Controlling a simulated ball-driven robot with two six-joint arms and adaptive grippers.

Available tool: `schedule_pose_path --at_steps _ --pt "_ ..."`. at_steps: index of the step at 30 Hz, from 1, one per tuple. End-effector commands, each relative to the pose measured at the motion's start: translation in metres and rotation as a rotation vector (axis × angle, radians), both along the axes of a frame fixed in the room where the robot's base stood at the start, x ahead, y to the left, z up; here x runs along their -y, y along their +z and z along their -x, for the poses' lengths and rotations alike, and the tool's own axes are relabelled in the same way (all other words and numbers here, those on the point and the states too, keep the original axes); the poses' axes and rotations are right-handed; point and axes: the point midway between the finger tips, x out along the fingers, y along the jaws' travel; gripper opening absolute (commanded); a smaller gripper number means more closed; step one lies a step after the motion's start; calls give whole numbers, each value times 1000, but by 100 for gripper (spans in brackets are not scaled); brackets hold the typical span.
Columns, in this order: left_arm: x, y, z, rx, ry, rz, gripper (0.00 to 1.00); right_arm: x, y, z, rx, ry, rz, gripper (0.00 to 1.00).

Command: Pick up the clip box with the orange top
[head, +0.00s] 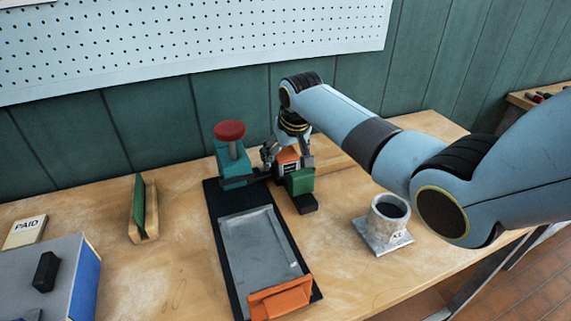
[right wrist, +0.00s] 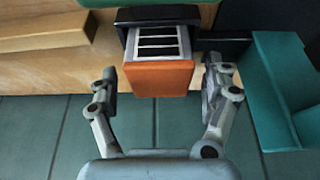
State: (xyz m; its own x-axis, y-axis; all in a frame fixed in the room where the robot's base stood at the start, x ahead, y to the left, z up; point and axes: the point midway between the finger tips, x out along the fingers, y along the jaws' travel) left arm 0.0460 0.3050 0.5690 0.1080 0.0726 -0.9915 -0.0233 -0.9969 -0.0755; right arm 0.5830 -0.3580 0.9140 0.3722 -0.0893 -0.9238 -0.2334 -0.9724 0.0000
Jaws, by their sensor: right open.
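The clip box (head: 287,157) has an orange top and a dark, pale-striped side. It stands at the back of the bench between a teal fixture and a green block. In the right wrist view the clip box (right wrist: 160,76) shows its orange face and a grey slotted frame. My right gripper (head: 287,162) is at the box from above, with one finger on either side. In the right wrist view the right gripper (right wrist: 160,88) is open, and gaps show between both fingers and the box. My left gripper is not in view.
The teal fixture with a red knob (head: 230,131) stands close left of the box, the green block (head: 300,182) close right. In front lies a grey plate (head: 258,245) with an orange bar (head: 280,298). A grey cup-shaped flange (head: 385,226) stands right.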

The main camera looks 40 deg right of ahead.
Motion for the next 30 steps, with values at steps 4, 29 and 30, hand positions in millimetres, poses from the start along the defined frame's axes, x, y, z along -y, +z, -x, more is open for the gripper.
schedule_pose_path --at_steps 4,29,30 --pt "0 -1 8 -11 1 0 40 0 0 0 0 0 0 67" --pt "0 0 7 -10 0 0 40 0 15 -1 3 0 1 17" --pt "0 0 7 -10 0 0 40 0 20 -1 3 1 1 17"
